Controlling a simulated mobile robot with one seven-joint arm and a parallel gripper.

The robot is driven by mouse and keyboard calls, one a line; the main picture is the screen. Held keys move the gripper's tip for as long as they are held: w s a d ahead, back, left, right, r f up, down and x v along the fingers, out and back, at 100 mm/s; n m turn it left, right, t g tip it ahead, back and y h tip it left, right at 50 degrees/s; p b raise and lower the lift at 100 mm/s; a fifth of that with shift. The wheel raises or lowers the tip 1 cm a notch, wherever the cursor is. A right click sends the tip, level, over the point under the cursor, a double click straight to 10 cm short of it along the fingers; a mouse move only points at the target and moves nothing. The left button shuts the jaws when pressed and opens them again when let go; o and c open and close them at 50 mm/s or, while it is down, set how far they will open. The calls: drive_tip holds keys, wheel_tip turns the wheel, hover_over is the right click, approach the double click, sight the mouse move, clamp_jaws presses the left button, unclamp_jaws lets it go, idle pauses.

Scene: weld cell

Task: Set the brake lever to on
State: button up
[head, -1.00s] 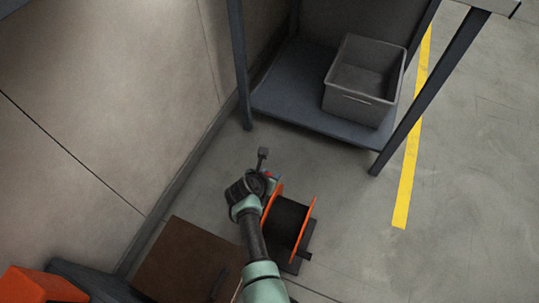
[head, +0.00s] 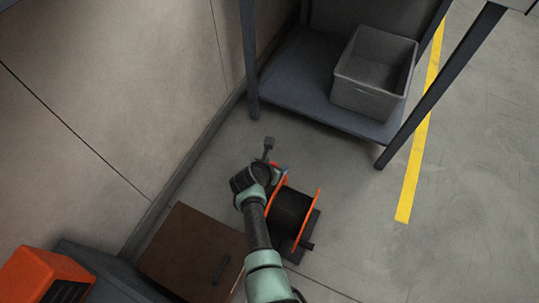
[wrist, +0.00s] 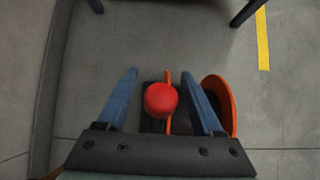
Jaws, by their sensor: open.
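The brake lever shows as a round red knob (wrist: 161,100) in the wrist view, with an orange flange edge behind it. It belongs to a cable reel with orange flanges (wrist: 222,105) and a dark drum (head: 290,209) standing on the floor. My gripper (wrist: 160,76) is open, with one blue finger on each side of the knob and a visible gap to each. In the head view my gripper (head: 279,174) is over the left end of the reel, largely covered by my wrist. The lever's shaft and any on/off marking are hidden.
A brown cabinet (head: 185,250) stands left of the reel, with an orange box (head: 40,275) at the lower left. A bench with a lower shelf (head: 285,95) holds a grey bin (head: 365,95). Floor right of the reel, around the yellow line (head: 415,165), is clear.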

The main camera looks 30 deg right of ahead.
drive_tip(key=p+v, duration=0.8)
drive_tip(key=v, duration=0.4)
drive_tip(key=shift+r, duration=0.15)
drive_tip(key=shift+s, duration=0.1)
